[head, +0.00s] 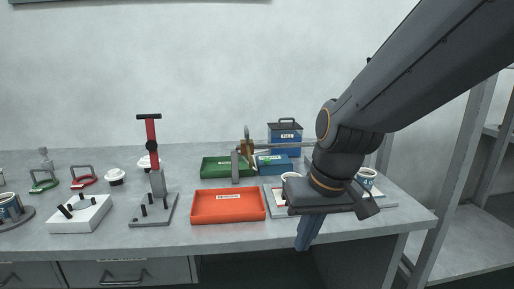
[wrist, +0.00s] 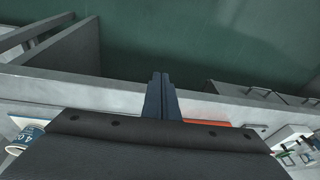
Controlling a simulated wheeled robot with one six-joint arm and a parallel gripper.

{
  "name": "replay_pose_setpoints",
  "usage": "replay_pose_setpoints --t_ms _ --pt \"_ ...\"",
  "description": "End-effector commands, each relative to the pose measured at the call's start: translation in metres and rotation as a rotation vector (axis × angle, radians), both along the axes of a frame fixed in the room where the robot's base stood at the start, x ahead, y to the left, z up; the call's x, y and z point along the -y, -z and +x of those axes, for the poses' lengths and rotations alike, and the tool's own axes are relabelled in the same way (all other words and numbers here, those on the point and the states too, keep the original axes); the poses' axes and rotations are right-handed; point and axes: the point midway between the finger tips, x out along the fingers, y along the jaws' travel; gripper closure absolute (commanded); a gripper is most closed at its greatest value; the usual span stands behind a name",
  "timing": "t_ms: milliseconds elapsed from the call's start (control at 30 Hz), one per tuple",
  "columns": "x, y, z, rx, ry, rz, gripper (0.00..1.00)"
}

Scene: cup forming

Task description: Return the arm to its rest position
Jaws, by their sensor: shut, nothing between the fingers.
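My gripper (head: 307,235) hangs from my dark grey arm at the right of the head view, over the front part of the grey bench (head: 290,234). Its blue-grey fingers point down and are pressed together with nothing between them. In the wrist view the closed fingers (wrist: 161,97) point out past the bench's front edge, with dark green floor beyond. My arm and wrist hide part of the bench's right side and a light tray there.
A red tray (head: 228,207) lies left of my gripper, with a green tray (head: 218,167) behind it. A blue box (head: 285,139) stands at the back. A cup (head: 366,178) stands right of my wrist. A red-handled press (head: 152,155) and white block (head: 80,214) are at left.

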Motion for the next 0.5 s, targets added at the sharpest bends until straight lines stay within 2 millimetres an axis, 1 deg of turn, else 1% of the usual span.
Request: replay_pose_setpoints --t_ms 33,333,400,500 --pt "0.001 0.012 -0.014 -0.034 -0.005 -0.013 1.00" --pt "0.016 0.053 -0.083 -0.205 -0.010 -0.095 1.00" --pt "0.020 0.043 -0.081 -0.204 0.005 -0.096 1.00" --pt "0.024 0.037 -0.080 -0.205 0.019 -0.098 1.00"
